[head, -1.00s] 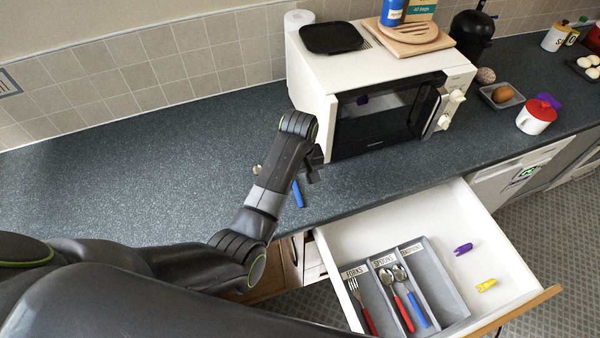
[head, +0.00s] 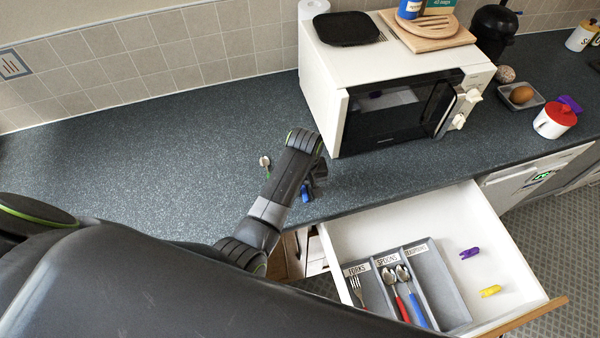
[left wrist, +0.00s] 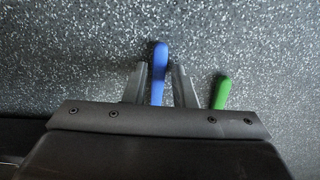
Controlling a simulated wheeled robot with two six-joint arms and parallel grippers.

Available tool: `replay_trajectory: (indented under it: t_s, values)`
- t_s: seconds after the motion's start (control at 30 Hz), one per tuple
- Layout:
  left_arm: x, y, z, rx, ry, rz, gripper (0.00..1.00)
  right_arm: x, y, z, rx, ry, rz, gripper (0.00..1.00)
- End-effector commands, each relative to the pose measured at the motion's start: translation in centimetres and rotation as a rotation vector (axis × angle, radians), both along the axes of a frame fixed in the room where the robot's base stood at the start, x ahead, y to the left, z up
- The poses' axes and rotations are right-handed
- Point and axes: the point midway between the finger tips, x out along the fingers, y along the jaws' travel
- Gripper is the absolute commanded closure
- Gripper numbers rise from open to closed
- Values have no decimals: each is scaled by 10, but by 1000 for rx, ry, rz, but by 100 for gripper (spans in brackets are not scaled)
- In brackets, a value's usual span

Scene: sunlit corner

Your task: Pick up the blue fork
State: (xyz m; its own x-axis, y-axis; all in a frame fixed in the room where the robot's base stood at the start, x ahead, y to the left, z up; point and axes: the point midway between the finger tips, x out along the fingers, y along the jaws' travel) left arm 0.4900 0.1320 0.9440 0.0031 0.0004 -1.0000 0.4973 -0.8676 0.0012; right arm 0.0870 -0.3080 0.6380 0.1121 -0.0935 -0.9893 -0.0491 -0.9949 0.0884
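A blue handle (head: 306,192) lies on the counter near its front edge, partly hidden by my left arm in the head view. Its far end is hidden, so I cannot see whether it is a fork. In the left wrist view the blue handle (left wrist: 158,72) lies between the two fingers of my left gripper (left wrist: 160,85), with narrow gaps on both sides. The left gripper (head: 316,182) is open, low over the counter. A green handle (left wrist: 221,92) lies just right of the right finger. My right gripper is out of view.
A microwave (head: 400,115) stands right of the gripper. Below the counter edge is an open drawer (head: 365,232) with a labelled cutlery tray (head: 440,283), holding a fork (head: 357,290) and spoons. A spoon head (head: 265,161) shows left of my arm. The left counter is clear.

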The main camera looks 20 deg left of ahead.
Motion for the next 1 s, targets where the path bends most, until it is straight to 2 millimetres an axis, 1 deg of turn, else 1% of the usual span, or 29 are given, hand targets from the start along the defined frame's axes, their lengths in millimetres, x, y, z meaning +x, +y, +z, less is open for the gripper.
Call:
replay_trajectory:
  t_s: [0.03, 0.17, 0.43, 0.57, 0.73, 0.9, 1.0]
  values:
    - [0, 0, 0, 0, 0, 0, 83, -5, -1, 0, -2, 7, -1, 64]
    - [0, 0, 0, 0, 0, 0, 100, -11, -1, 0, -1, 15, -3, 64]
    - [0, 0, 0, 0, 1, 0, 100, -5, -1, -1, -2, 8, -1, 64]
    - [1, 0, 6, -1, -2, 0, 100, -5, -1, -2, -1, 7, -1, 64]
    - [1, 0, 27, -1, -5, -1, 100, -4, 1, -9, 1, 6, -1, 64]
    - [2, -1, 60, -1, -6, 0, 100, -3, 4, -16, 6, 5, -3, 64]
    - [1, -1, 76, -1, -5, 0, 100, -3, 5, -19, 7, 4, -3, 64]
